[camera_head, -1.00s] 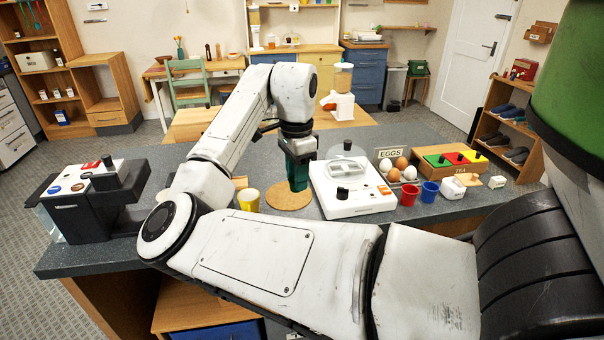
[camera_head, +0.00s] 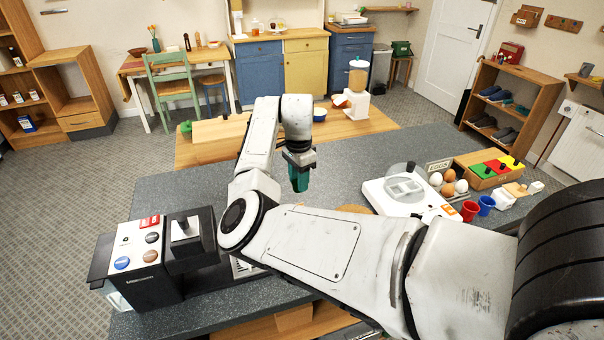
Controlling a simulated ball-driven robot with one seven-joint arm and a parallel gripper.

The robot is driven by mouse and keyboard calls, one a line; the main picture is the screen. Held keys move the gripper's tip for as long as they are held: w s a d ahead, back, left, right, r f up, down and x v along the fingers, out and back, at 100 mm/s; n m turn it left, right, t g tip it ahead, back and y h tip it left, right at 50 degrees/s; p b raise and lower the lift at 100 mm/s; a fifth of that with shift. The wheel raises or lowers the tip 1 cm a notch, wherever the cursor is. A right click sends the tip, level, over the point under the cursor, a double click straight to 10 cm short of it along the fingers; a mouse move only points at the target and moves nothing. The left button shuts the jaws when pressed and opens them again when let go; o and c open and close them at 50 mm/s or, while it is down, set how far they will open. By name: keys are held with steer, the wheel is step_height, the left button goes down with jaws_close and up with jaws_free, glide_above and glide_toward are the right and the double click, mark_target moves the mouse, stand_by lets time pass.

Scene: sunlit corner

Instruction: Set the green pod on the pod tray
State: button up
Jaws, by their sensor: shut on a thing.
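My gripper (camera_head: 299,180) hangs above the grey counter, left of the white appliance, with its dark green jaws pointing down. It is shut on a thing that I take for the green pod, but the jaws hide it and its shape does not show. The coffee machine (camera_head: 152,248) stands at the counter's left end, with red, white, blue and brown round or square patches on its white top. My gripper is to the right of it and apart from it. I cannot pick out the pod tray with certainty; my arm covers part of the counter.
Right on the counter are a white appliance (camera_head: 388,198), eggs (camera_head: 448,189), a red cup (camera_head: 469,211), a blue cup (camera_head: 486,205) and a tea box (camera_head: 490,171). A wooden table (camera_head: 355,128) stands behind. The counter between machine and appliance looks mostly clear.

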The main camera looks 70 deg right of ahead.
steer(key=shift+f+b, duration=2.8)
steer(key=shift+f, duration=1.1)
steer(key=shift+f, duration=0.5)
steer(key=o, duration=1.6)
steer(key=shift+c, duration=0.2)
steer(key=shift+r, duration=0.15)
steer(key=shift+r+p, duration=3.55)
steer(key=shift+r, duration=0.35)
